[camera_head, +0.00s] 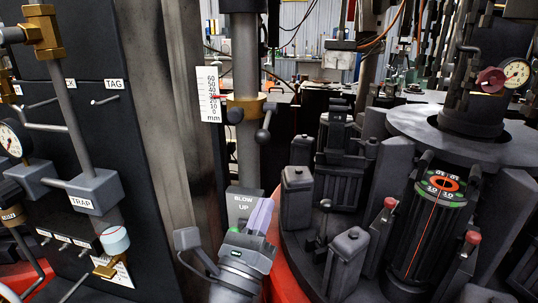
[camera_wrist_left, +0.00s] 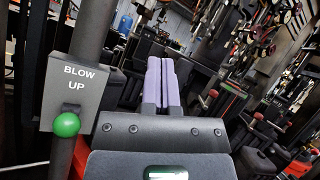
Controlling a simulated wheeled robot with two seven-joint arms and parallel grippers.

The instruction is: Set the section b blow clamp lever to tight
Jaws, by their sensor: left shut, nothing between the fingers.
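My left gripper (camera_head: 262,214) has pale purple fingers and is low in the middle of the head view, in front of a grey "BLOW UP" plate (camera_head: 241,199). Its fingers are together and empty, as the left wrist view (camera_wrist_left: 161,82) also shows. Above it, a brass collar (camera_head: 246,106) sits on a grey vertical post, with a short dark ball-ended lever (camera_head: 263,136) hanging below it. No label shows which lever is the section b blow clamp lever. The left wrist view shows a green ball knob (camera_wrist_left: 67,125) at the foot of the "BLOW UP" plate. My right gripper is out of view.
A white millimetre scale (camera_head: 209,94) with a red pointer stands left of the collar. Dark mould blocks (camera_head: 297,197) and red-tipped levers (camera_head: 390,203) crowd the rotary table to the right. A dark panel with a "TRAP" block (camera_head: 94,190) stands at left.

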